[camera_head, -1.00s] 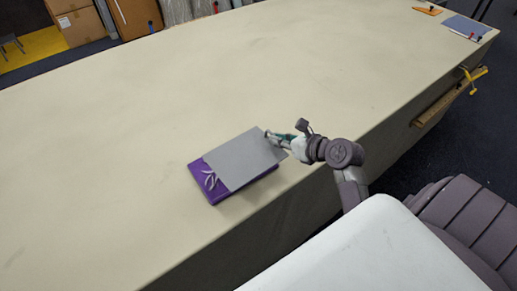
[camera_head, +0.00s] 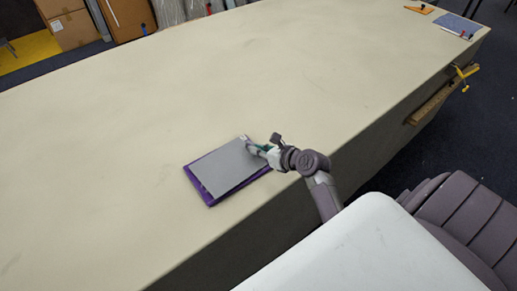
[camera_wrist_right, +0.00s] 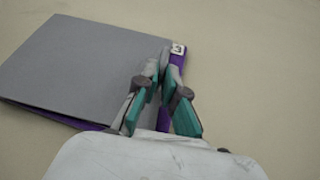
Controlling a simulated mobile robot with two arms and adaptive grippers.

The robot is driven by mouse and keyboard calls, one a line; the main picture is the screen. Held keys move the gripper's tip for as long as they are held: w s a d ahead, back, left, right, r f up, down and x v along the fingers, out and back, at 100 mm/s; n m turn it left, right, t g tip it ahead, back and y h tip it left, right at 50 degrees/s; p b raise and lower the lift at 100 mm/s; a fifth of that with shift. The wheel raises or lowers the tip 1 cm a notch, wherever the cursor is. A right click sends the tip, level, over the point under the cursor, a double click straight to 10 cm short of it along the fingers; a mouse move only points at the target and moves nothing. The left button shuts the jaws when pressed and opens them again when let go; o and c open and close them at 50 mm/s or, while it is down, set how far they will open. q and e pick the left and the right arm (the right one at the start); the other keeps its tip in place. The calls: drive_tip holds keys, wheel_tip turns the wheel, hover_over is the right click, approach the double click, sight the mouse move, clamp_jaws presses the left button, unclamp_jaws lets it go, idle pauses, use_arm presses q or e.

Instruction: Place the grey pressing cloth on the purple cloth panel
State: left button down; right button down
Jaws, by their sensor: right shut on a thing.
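The grey pressing cloth (camera_head: 226,167) is a flat grey sheet lying over most of the purple cloth panel (camera_head: 207,197). Purple shows along the panel's left and front edges in the head view. In the right wrist view the grey cloth (camera_wrist_right: 80,65) covers most of the panel, with purple (camera_wrist_right: 177,62) and a small white mark showing at the right edge. My right gripper (camera_head: 252,149) is shut on the cloth's right edge; its fingertips (camera_wrist_right: 165,65) show there in the wrist view. My left gripper is not in view.
The long pale cloth table (camera_head: 120,130) is clear around the panel. Its near edge runs just beside my arm. An orange tool (camera_head: 419,9) and a blue-grey sheet (camera_head: 458,24) lie at the far right end. A yellow clamp (camera_head: 465,74) is on the table's side.

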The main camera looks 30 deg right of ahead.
drive_tip(key=c, duration=1.3)
unclamp_jaws()
drive_tip(key=shift+f, duration=0.1)
drive_tip(key=shift+o, duration=0.2)
drive_tip(key=shift+s+r, duration=0.15)
drive_tip(key=shift+r, duration=0.05)
drive_tip(key=v, duration=1.1)
drive_tip(key=shift+s+r+b, duration=0.15)
drive_tip(key=shift+s+b, duration=0.2)
drive_tip(key=shift+d, duration=0.15)
